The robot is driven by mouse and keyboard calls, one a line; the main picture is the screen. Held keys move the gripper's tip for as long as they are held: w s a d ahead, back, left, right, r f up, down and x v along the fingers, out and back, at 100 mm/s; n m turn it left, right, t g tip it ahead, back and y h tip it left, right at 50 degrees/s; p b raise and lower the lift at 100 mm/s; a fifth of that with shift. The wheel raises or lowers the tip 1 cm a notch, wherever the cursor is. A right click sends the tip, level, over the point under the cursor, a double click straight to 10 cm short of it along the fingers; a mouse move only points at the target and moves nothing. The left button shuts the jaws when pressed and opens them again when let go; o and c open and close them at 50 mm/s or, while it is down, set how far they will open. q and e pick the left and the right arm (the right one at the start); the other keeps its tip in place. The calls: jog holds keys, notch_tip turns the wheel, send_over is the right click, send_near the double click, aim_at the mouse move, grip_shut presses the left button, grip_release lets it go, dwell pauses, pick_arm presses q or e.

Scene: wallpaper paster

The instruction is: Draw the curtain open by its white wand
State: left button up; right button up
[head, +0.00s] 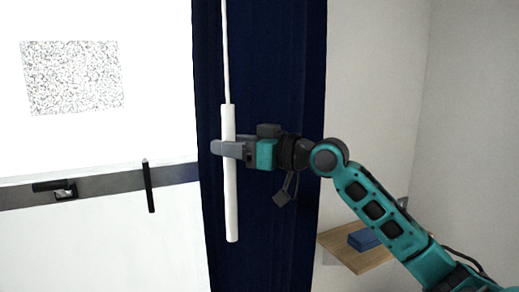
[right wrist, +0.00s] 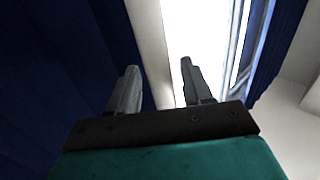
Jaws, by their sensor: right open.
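The white wand (head: 230,200) hangs upright from a thin cord in front of the dark blue curtain (head: 275,230), in the middle of the head view. My right gripper (head: 228,148) is at the thick part of the wand, with its fingers crossing it from the right. In the right wrist view, the right gripper (right wrist: 158,88) is open. The pale wand (right wrist: 153,45) runs between its two fingers, closer to the left one; whether it touches is unclear. The curtain fills the left of that view (right wrist: 60,50). My left gripper is in neither view.
A bright white window or panel (head: 100,135) with a grey rail (head: 110,180), a black handle (head: 62,190) and a dark bar (head: 149,185) lies left of the curtain. A wooden shelf (head: 340,245) with a blue box (head: 362,240) is on the right, behind my arm.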

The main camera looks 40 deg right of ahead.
jog(key=b+v, duration=0.3)
jog(key=v, duration=0.9)
jog(key=shift+b, duration=0.3)
jog(key=shift+r, duration=0.1)
